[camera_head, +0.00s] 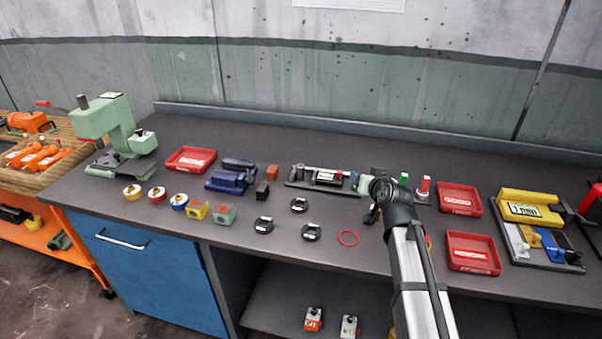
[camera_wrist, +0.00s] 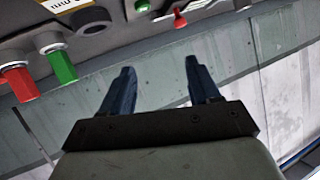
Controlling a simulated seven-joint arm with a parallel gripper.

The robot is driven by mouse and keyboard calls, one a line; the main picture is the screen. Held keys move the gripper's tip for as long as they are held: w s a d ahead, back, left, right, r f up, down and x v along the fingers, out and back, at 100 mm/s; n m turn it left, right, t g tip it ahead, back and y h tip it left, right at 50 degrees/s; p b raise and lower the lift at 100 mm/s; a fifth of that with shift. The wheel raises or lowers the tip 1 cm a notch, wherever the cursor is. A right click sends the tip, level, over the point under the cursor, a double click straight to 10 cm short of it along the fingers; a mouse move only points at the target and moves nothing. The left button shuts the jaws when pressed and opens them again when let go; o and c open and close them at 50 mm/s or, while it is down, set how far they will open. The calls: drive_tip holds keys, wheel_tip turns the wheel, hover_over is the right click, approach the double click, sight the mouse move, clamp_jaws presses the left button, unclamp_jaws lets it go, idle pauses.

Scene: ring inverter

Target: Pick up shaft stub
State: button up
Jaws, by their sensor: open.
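I cannot tell for sure which piece is the shaft stub. In the wrist view, a red piece (camera_wrist: 20,83) and a green piece (camera_wrist: 62,68) stick out side by side from round grey holders at the upper left. What look like the same pieces stand on the bench in the head view, the green one (camera_head: 404,179) just right of my wrist and the red one (camera_head: 423,185) beyond it. My gripper (camera_wrist: 160,66) is open, with nothing between its two blue fingers. In the head view my arm mostly hides the gripper and part of the bench behind it.
A measuring fixture (camera_head: 325,178) lies left of my arm. Red trays (camera_head: 460,212) (camera_head: 472,268) and a yellow device (camera_head: 530,208) stand at the right. The bench's back strip is clear.

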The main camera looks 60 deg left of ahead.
sight(301, 168)
drive_tip(key=s+a+n+g, duration=0.1)
drive_tip(key=s+a+n, duration=0.1)
drive_tip(key=s+a, duration=0.35)
drive_tip(key=s+a+n, duration=0.2)
drive_tip(key=s, duration=0.6)
drive_tip(key=shift+y, duration=0.3)
drive_tip(key=x, duration=1.4)
drive_tip(key=shift+w+a, duration=0.1)
drive_tip(key=shift+a, duration=0.1)
clamp_jaws()
